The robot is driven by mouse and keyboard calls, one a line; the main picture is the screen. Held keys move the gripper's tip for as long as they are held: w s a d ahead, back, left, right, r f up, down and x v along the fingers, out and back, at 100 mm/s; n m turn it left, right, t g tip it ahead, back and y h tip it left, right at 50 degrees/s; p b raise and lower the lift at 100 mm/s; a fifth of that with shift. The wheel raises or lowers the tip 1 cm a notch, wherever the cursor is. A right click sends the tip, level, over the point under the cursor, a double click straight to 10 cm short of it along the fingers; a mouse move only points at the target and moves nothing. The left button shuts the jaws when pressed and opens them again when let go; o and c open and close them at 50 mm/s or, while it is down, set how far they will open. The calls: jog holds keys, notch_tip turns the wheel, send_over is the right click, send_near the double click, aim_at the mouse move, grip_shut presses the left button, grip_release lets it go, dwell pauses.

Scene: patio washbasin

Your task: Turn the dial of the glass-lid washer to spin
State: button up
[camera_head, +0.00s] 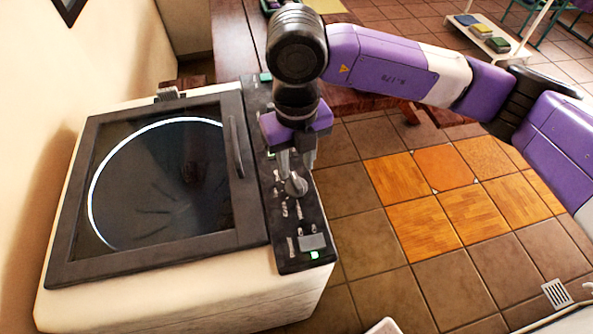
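The glass-lid washer (165,286) stands at the left, with its dark-framed glass lid (160,190) shut. Its black control panel (297,255) runs along the right side. A grey dial (296,187) sits at the middle of this panel, with small white marks around and below it that are too small to read. My gripper (297,168) points down over the panel right at the dial. Its two fingers stand apart, one toward each side of the dial's upper part. I cannot tell whether they touch the dial.
A grey switch or lever (312,242) and a green light (314,255) are at the panel's near end. A wooden table (350,97) stands behind the washer. A white rack (490,38) is at the upper right. The tiled floor (375,240) right of the washer is clear.

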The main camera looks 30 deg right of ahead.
aim_at(296, 179)
jog(key=shift+f+p, duration=0.4)
jog(key=shift+f, duration=1.95)
grip_shut()
